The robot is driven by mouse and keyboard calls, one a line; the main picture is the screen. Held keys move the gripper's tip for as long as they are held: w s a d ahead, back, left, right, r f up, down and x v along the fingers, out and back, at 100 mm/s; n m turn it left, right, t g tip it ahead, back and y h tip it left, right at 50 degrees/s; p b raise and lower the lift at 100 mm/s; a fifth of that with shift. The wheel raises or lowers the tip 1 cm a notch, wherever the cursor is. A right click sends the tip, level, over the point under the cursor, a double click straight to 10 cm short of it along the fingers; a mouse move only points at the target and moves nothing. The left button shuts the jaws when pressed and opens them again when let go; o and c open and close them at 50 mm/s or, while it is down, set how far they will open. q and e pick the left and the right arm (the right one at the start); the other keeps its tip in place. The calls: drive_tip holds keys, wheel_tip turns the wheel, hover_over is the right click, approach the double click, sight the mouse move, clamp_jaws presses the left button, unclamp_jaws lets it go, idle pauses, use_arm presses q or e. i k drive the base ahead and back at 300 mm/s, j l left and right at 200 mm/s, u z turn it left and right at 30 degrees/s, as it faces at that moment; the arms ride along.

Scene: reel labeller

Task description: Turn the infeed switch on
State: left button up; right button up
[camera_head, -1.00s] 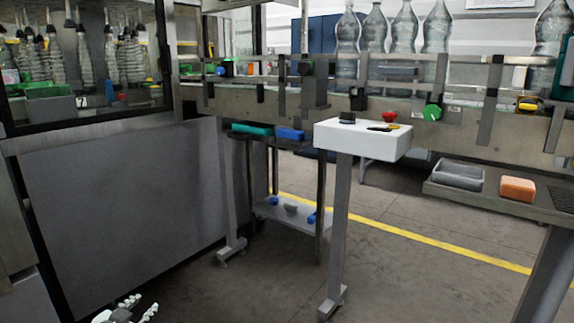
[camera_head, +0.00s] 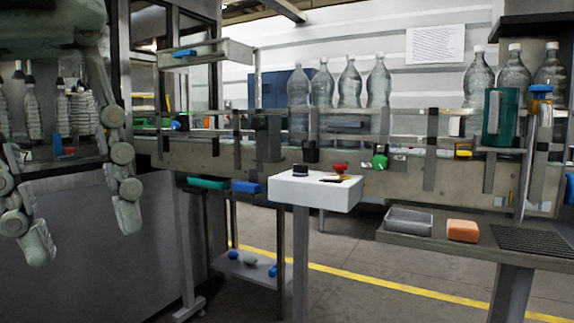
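A white control box (camera_head: 318,195) stands on a grey post in front of the conveyor. On its top are a black switch-like part (camera_head: 300,170), a red button (camera_head: 340,168) and a flat black and yellow part (camera_head: 334,179). No label is readable, so I cannot tell which is the infeed switch. A green knob (camera_head: 380,161) shows on the conveyor side behind the box. My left gripper (camera_head: 82,238) hangs at the left, large and near the camera, with its fingers spread apart and nothing between them. It is well left of the box. My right gripper is not in view.
The conveyor (camera_head: 230,163) carries several clear bottles (camera_head: 349,90). At the right, a shelf (camera_head: 400,236) holds a grey tray (camera_head: 409,217) and an orange block (camera_head: 462,231). A grey machine panel (camera_head: 100,275) lies behind my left gripper. Floor shows around the post.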

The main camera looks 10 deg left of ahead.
sight(300, 170)
drive_tip(key=i+z, duration=0.1)
drive_tip(key=z, duration=0.35)
drive_tip(key=j+z, duration=0.15)
drive_tip(key=z, duration=0.3)
drive_tip(key=i+j+z, duration=0.1)
drive_tip(key=z, duration=0.35)
drive_tip(key=i+j+z, duration=0.15)
drive_tip(key=j+z, duration=0.2)
drive_tip(key=j, duration=0.15)
drive_tip(key=j+z, duration=0.35)
drive_tip(key=j, duration=0.2)
drive_tip(key=j+z, duration=0.3)
drive_tip(key=j, duration=2.05)
